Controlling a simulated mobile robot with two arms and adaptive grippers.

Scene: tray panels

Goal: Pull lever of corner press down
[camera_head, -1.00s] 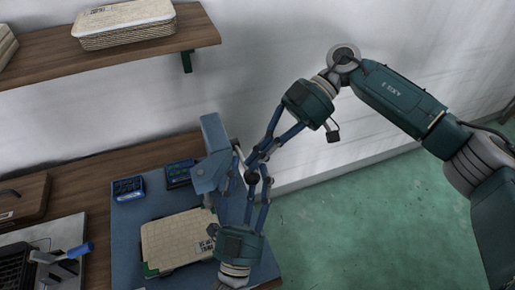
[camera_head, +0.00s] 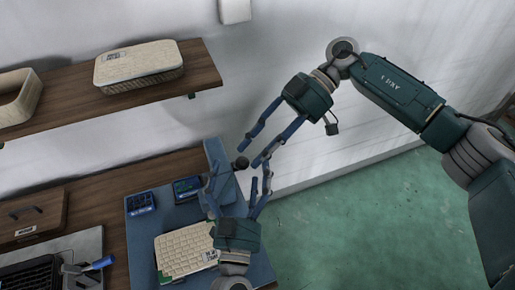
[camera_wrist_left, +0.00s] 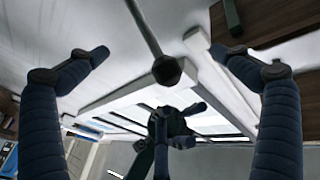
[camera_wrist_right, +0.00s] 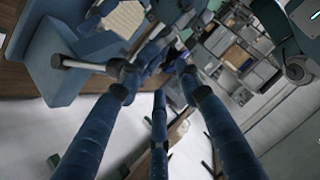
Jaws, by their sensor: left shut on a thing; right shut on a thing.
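The blue corner press (camera_head: 217,158) stands at the right end of the table, partly hidden behind my left fingers. Its lever ends in a dark round knob (camera_head: 242,163). In the left wrist view the knob (camera_wrist_left: 167,70) hangs on a thin rod in the gap between my left fingertips, touching neither. My left gripper (camera_head: 238,188) is just below the knob with its fingers wide apart. My right gripper (camera_head: 251,152) comes from the upper right, its fingertips apart close beside the knob. In the right wrist view the lever rod (camera_wrist_right: 88,65) ends near one right fingertip.
A pale keyboard-like panel (camera_head: 185,248) and two small blue boxes (camera_head: 140,202) lie on the blue mat (camera_head: 143,235) left of the press. A wooden shelf (camera_head: 60,108) with pale baskets hangs above. Green floor on the right is clear.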

